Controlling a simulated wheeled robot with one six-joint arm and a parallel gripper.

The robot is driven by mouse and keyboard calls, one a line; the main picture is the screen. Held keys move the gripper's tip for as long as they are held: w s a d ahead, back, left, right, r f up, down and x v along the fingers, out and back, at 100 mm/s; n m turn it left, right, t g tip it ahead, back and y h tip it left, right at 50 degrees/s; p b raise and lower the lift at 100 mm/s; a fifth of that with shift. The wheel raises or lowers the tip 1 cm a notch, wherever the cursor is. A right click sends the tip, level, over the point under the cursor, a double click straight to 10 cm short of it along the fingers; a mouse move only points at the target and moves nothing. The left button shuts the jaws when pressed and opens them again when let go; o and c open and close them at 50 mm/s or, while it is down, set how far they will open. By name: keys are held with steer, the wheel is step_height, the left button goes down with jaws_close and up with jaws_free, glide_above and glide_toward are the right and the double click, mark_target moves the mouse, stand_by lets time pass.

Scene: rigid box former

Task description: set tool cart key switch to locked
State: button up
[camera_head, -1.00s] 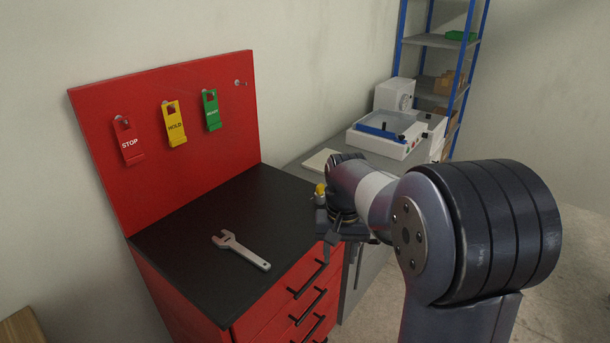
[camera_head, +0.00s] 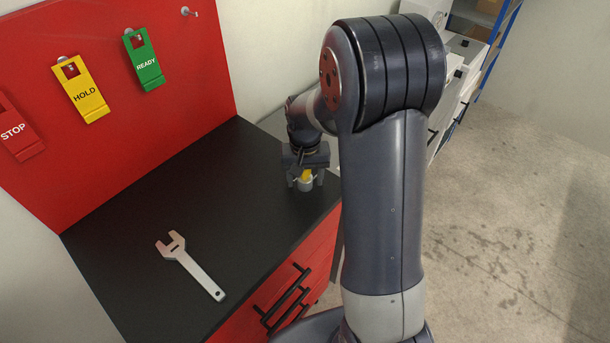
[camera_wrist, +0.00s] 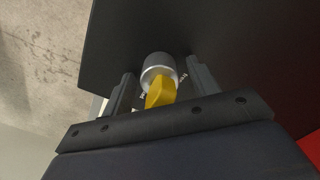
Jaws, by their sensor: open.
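The tool cart key switch (camera_wrist: 158,62) is a round grey barrel with a yellow key (camera_wrist: 160,93), near an edge of the black cart top (camera_head: 120,235). Small white marks flank it, too small to read. In the head view, the yellow key (camera_head: 306,174) shows partly between my fingers near the cart's right edge. My gripper (camera_head: 305,181) points down over the switch. In the wrist view, my gripper (camera_wrist: 160,80) is open, one finger on each side of the key, with visible gaps. The key's locked position cannot be told.
A wrench (camera_head: 190,265) lies on the cart top, left of my gripper. A red back panel (camera_head: 170,100) carries STOP (camera_head: 18,132), HOLD (camera_head: 82,92) and READY (camera_head: 145,62) tags. Drawer handles (camera_head: 285,295) stick out in front. Floor is clear at right.

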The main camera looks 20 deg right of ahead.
steer(key=shift+c, duration=0.3)
steer(key=c, duration=0.9)
steer(key=shift+c, duration=0.2)
steer(key=shift+m, duration=0.6)
steer(key=shift+m+b, duration=0.5)
steer(key=shift+m, duration=1.1)
steer(key=shift+m+b, duration=0.4)
steer(key=shift+m, duration=4.2)
steer(key=shift+m+b, duration=0.45)
steer(key=shift+m, duration=1.85)
